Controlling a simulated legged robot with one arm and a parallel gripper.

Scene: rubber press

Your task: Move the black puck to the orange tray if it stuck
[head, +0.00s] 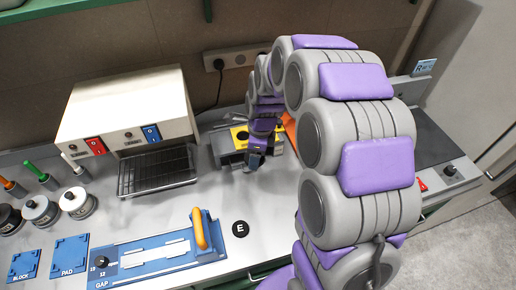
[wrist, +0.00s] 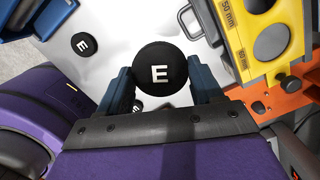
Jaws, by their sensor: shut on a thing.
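My gripper (wrist: 160,85) is shut on a black puck (wrist: 160,68) marked with a white E, held between its two blue fingers. In the head view my gripper (head: 254,160) is above the counter beside the yellow gauge block, and the held puck is hard to make out. Another black E puck (head: 240,228) lies on the counter right of the blue gap fixture; a black E puck (wrist: 84,43) also lies there in the wrist view. A small dark E disc (wrist: 137,106) shows partly behind the left finger. The orange tray (head: 290,128) is mostly hidden by my arm; orange shows in the wrist view (wrist: 284,104).
The yellow gauge block (wrist: 237,40) with round holes stands close to the right finger. The blue gap fixture (head: 150,258) with an orange handle lies at the front. A metal press oven (head: 130,110) and jars (head: 78,202) stand left.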

